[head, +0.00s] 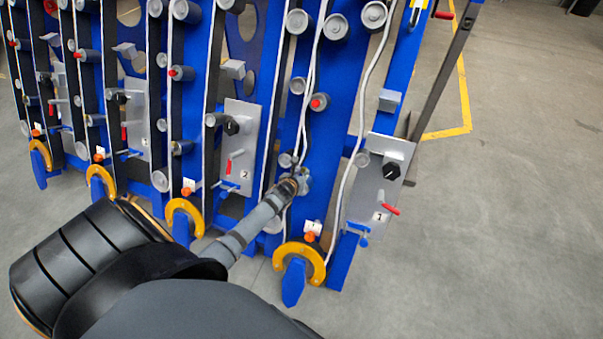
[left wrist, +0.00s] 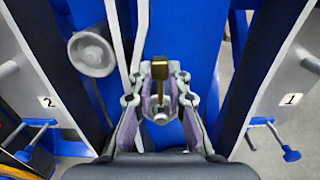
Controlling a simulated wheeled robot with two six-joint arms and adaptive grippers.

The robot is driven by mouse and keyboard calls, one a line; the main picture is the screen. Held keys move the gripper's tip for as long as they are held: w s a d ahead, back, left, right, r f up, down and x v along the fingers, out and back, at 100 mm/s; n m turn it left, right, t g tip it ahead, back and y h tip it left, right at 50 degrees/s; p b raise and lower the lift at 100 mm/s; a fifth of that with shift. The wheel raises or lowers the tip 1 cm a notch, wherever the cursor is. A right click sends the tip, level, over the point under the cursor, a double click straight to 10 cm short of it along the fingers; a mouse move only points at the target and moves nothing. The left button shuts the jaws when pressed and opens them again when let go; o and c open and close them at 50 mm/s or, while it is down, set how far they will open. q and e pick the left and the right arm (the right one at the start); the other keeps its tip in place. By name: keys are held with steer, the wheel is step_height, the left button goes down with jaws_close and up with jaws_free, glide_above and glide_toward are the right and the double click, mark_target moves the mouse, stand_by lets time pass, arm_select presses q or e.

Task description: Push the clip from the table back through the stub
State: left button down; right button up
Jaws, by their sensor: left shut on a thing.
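My left gripper (head: 301,181) is at the lower part of the blue upright between the plates marked 2 and 1, seen small in the head view. In the left wrist view, my left gripper (left wrist: 160,90) is shut on a small brass-coloured clip (left wrist: 160,68) between its fingertips. A pale rounded part (left wrist: 160,118), perhaps the stub, shows just below the clip between the fingers. I cannot tell whether the clip passes through it. In the head view the clip is too small to make out. My right gripper is not in view.
Grey plates marked 2 (head: 238,150) and 1 (head: 381,185) flank the spot, with red and blue handles. A grey roller (left wrist: 92,54) and pale cables are close to the left. Open floor (head: 510,200) lies to the right.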

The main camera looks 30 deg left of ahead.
arm_select(q)
steer(key=shift+p, duration=0.35)
steer(key=shift+s+d+f+b, duration=0.1)
steer(key=shift+s+f+b, duration=0.4)
steer(key=shift+f, duration=0.3)
steer(key=shift+s+d+f+b, duration=0.15)
steer(key=shift+s+f+b, duration=0.3)
steer(key=shift+f, duration=0.35)
steer(key=shift+s+d+f+b, duration=0.1)
steer(key=shift+s+f+b, duration=0.4)
steer(key=shift+f, duration=0.3)
steer(key=c, duration=1.2)
jaws_free()
steer(key=shift+w, duration=0.1)
